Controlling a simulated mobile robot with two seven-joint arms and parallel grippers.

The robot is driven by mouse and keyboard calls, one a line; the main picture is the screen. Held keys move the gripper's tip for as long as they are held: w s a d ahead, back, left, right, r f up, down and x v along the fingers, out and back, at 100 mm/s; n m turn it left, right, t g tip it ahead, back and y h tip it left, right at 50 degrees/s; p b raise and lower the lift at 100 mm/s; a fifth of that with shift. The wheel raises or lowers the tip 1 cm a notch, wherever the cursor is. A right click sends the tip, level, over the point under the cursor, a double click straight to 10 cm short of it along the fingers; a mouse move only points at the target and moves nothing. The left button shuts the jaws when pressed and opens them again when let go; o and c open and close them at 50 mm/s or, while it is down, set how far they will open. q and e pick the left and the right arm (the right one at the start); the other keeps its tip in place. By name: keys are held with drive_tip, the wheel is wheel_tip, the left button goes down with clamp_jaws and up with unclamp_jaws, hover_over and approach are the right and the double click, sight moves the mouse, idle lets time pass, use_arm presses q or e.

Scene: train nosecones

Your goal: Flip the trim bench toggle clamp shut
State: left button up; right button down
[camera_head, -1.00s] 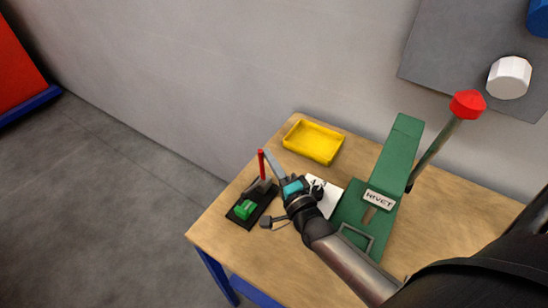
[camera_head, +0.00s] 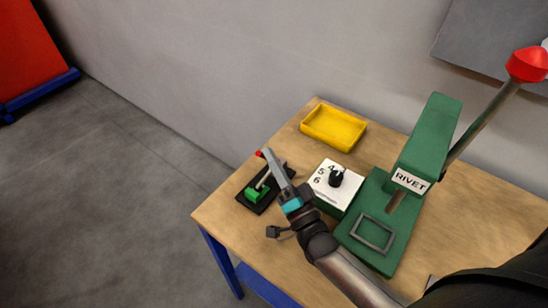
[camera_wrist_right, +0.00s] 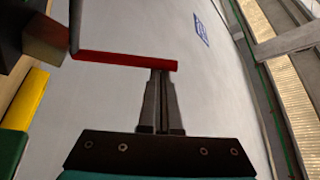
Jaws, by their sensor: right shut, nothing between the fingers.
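The trim bench toggle clamp has a black base (camera_head: 246,202) and a green block (camera_head: 257,192) at the table's left end. Only a bit of its red handle (camera_head: 259,153) shows in the head view, beside my right gripper's tip; the rest is hidden. In the right wrist view the red handle (camera_wrist_right: 120,59) runs across the picture from a dark lever arm. My right gripper (camera_head: 268,153) is shut and empty. Its fingertips (camera_wrist_right: 162,71) are at the handle's free end, touching or nearly so. The clamp lever stands raised off the base. My left gripper is out of view.
A white-topped box with a black knob (camera_head: 336,178) stands right of the clamp. A green rivet press (camera_head: 423,145) with a red-knobbed lever is farther right. A yellow tray (camera_head: 333,139) lies behind. Bare wooden table (camera_head: 235,232) shows in front of the clamp.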

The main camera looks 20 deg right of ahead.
idle(0.5)
drive_tip(key=r+v, duration=0.2)
drive_tip(key=v, duration=0.6)
drive_tip(key=s+r+v, duration=0.1)
drive_tip(key=v, duration=0.7)
drive_tip(key=shift+s+d+r+b, duration=0.2)
drive_tip(key=shift+s+r+b, duration=0.1)
drive_tip(key=shift+s+r, duration=0.05)
drive_tip(key=shift+a, duration=0.1)
